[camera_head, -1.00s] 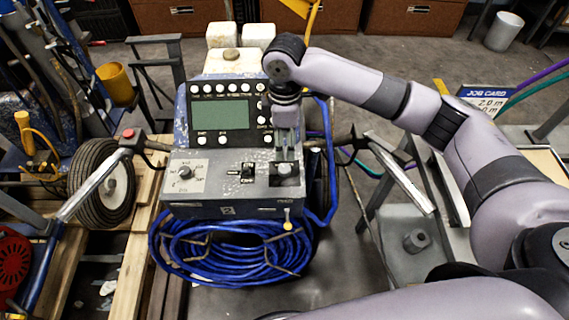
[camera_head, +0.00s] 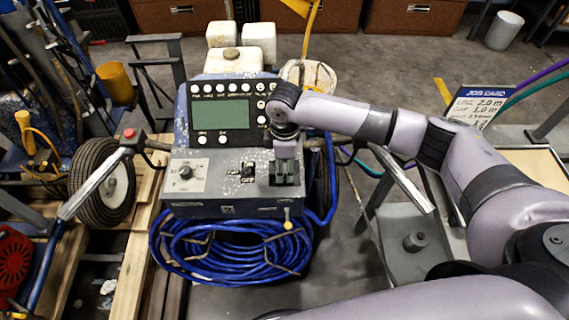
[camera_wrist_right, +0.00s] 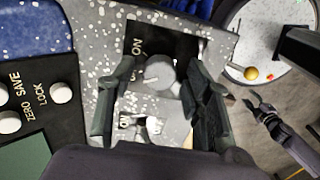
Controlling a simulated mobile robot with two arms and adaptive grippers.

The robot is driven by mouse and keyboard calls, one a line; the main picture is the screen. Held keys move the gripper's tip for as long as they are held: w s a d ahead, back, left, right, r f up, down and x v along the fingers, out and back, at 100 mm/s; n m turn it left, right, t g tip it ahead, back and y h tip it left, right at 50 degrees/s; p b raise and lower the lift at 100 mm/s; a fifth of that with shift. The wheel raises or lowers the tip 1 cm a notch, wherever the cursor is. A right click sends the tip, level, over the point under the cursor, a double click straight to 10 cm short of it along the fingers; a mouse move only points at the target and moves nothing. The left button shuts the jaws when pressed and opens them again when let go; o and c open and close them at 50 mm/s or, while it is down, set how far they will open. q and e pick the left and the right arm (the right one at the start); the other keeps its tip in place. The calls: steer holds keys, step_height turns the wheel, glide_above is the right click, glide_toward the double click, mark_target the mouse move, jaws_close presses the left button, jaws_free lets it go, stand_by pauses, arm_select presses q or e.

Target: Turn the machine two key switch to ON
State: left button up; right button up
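The striper's grey control box (camera_head: 215,208) has a "2" marking on its front. On its right end is a black plate (camera_wrist_right: 135,35) lettered "ON", with a round grey key-switch knob (camera_wrist_right: 158,75) on it. My right gripper (camera_head: 286,178) is over this plate and hides the knob in the head view. In the right wrist view the right gripper's fingers (camera_wrist_right: 160,95) are spread on either side of the knob, with gaps visible. I cannot tell which position the knob points to.
A toggle switch (camera_head: 247,170) marked OFF sits just left of the gripper, and a dial (camera_head: 186,171) is farther left. A display panel (camera_head: 222,117) rises behind. A coiled blue hose (camera_head: 230,250) hangs in front. A handlebar (camera_head: 400,180) is at the right.

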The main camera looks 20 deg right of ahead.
jaws_close()
stand_by(0.3)
steer(key=shift+r, duration=0.1)
steer(key=shift+r+m+p, duration=0.1)
steer(key=shift+m+p, duration=0.2)
steer(key=shift+p, duration=0.4)
steer(key=m+p, duration=0.7)
steer(key=p, duration=0.2)
steer(key=shift+a+r+p, duration=0.1)
steer(key=shift+p, duration=0.3)
steer(key=m+p, duration=0.2)
steer(key=shift+m, duration=0.3)
steer(key=shift+f+m+p, duration=0.25)
steer(key=shift+m+p, duration=0.45)
steer(key=shift+m, duration=0.2)
